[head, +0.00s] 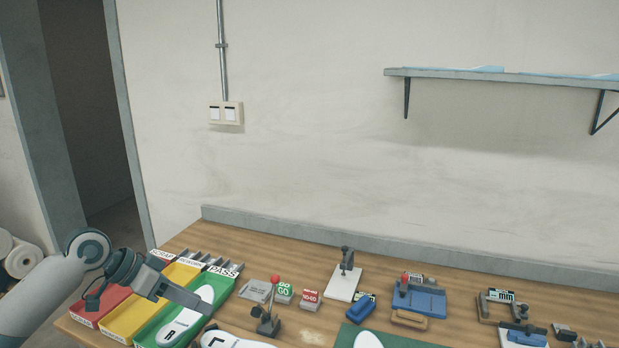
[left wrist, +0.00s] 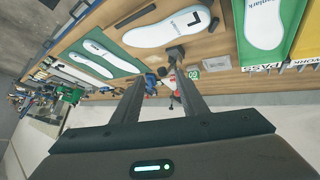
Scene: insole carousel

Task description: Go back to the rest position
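My left gripper (head: 200,303) reaches in from the left in the head view, above the bins. In the left wrist view my left gripper (left wrist: 158,80) has its two fingers apart, with no object held between them. A white insole marked R (head: 187,316) lies in the green PASS bin (head: 222,286). A white insole marked L (head: 232,342) lies on the wooden table to the right of that bin, cut off by the lower edge of the head view. Both insoles also show in the left wrist view. My right gripper is in neither view.
Yellow (head: 133,316) and red (head: 100,308) bins stand left of the green one. A red-knobbed stand (head: 268,322), small blocks, gauges and a blue fixture (head: 425,300) spread rightward. A green mat (head: 400,341) is at the front. A wall shelf (head: 500,75) hangs upper right.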

